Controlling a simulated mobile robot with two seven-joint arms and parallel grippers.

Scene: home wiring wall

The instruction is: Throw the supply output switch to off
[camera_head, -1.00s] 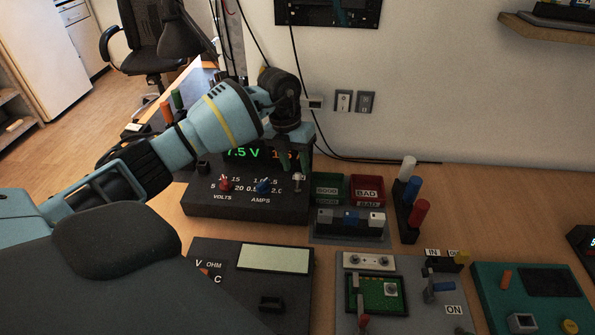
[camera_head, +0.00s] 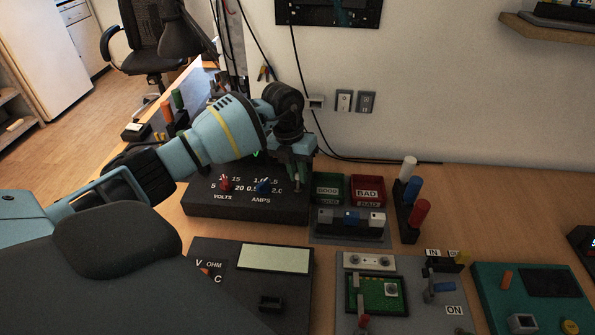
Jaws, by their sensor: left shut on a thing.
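The black power supply (camera_head: 240,208) stands on the bench, with a red VOLTS knob (camera_head: 225,184) and a blue AMPS knob (camera_head: 263,186) on its sloped front. My left gripper (camera_head: 297,182) points down at the right end of that front, shut on the small output switch (camera_head: 297,188). The fingers hide most of the switch, so its position is hard to tell. My left arm covers nearly all of the supply's green display. My right gripper is not in view.
A green GOOD bin (camera_head: 328,188) and a red BAD bin (camera_head: 368,191) stand just right of the supply. A meter (camera_head: 273,258), a board fixture (camera_head: 377,293) and a teal box (camera_head: 530,298) lie in front. Wall switches (camera_head: 344,101) are behind.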

